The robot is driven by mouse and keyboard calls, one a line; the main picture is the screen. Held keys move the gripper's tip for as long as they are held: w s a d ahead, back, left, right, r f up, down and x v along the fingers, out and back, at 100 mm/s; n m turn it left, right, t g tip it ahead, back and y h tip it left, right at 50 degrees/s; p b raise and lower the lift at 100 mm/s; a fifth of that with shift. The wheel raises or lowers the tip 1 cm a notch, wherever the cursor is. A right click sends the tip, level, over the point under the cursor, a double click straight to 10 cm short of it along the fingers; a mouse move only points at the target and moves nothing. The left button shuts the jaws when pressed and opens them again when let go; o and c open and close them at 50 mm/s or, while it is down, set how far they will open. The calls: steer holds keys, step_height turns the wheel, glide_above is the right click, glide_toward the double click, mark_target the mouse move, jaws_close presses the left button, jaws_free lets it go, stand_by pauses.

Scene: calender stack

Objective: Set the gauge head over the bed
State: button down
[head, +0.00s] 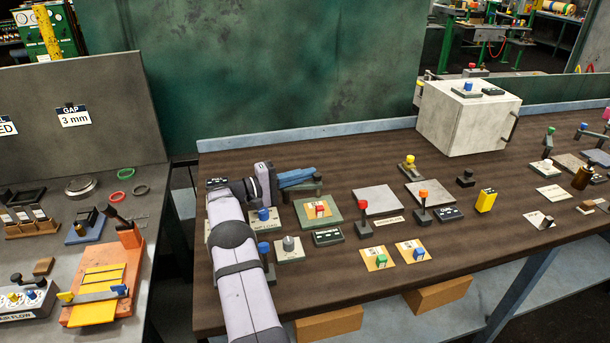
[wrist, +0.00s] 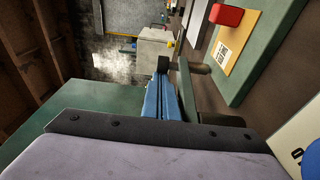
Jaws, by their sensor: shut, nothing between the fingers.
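My gripper (head: 312,173) is at the left part of the brown bench, its blue fingers together and empty, pointing right. In the wrist view the fingers (wrist: 163,68) run away from the camera to a dark tip. A dark grey-green arm piece (head: 305,188) lies just beside and below the fingers; it also shows in the wrist view (wrist: 205,118). I cannot tell whether it touches them. No part is readably labelled gauge head or bed. Other swing arms stand at the right, one with a green knob (head: 550,130) and one with a blue knob (head: 584,126).
Right of my gripper are a green plate with a red button (head: 319,209), a grey plate (head: 377,199) and red-topped levers (head: 422,196). A white box (head: 467,115) stands at the back. A grey side table (head: 110,180) with an orange fixture (head: 125,250) is at left.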

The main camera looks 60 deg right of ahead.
steer(key=shift+s+a+m+g+y, duration=0.1)
steer(key=shift+a+m+g+y, duration=0.05)
steer(key=shift+m+g+y, duration=0.15)
stand_by(0.4)
steer(key=shift+s+a, duration=0.15)
steer(key=shift+s, duration=0.05)
stand_by(2.8)
